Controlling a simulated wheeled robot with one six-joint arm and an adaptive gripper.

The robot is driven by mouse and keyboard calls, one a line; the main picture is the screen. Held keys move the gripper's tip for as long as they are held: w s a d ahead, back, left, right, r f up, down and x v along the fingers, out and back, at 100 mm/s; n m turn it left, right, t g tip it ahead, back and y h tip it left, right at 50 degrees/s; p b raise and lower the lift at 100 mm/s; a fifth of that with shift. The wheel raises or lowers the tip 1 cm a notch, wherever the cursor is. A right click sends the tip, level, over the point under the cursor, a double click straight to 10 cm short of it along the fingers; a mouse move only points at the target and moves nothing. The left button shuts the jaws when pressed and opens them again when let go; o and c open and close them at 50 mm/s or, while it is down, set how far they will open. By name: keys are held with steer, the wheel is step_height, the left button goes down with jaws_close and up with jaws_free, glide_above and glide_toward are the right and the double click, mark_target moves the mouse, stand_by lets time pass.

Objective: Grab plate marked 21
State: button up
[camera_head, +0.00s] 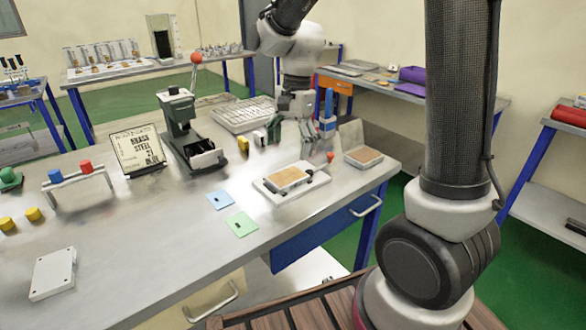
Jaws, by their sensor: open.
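No number 21 can be read on anything here. Two small thin square plates lie flat on the grey workbench (130,250) near its front: a light blue plate (220,200) and a light green plate (242,224). Each has a tiny dark mark, too small to read. My gripper (292,134) hangs over the back right of the bench, behind and to the right of both plates and well apart from them. It is open, and I see nothing held in it. Its fingertips are small and partly mixed with the items behind.
A white fixture with a tan pad (288,178) stands right of the plates. A green press with a red-knobbed lever (183,125), a sign reading brass and steel (138,150) and a tray of small parts (242,114) stand behind. Bare bench surrounds the plates' left and front.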

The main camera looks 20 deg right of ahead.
mark_target(288, 176)
steer(key=shift+w+r+m, duration=0.1)
steer(key=shift+w+m, duration=0.15)
steer(key=shift+m, duration=0.35)
steer(key=shift+s+m, duration=0.1)
steer(key=shift+m, duration=0.6)
steer(key=shift+f, duration=0.3)
steer(key=f, duration=0.7)
steer(key=shift+s+a+f, duration=0.1)
steer(key=shift+s+a, duration=0.15)
steer(key=shift+a, duration=0.05)
steer(key=c, duration=1.3)
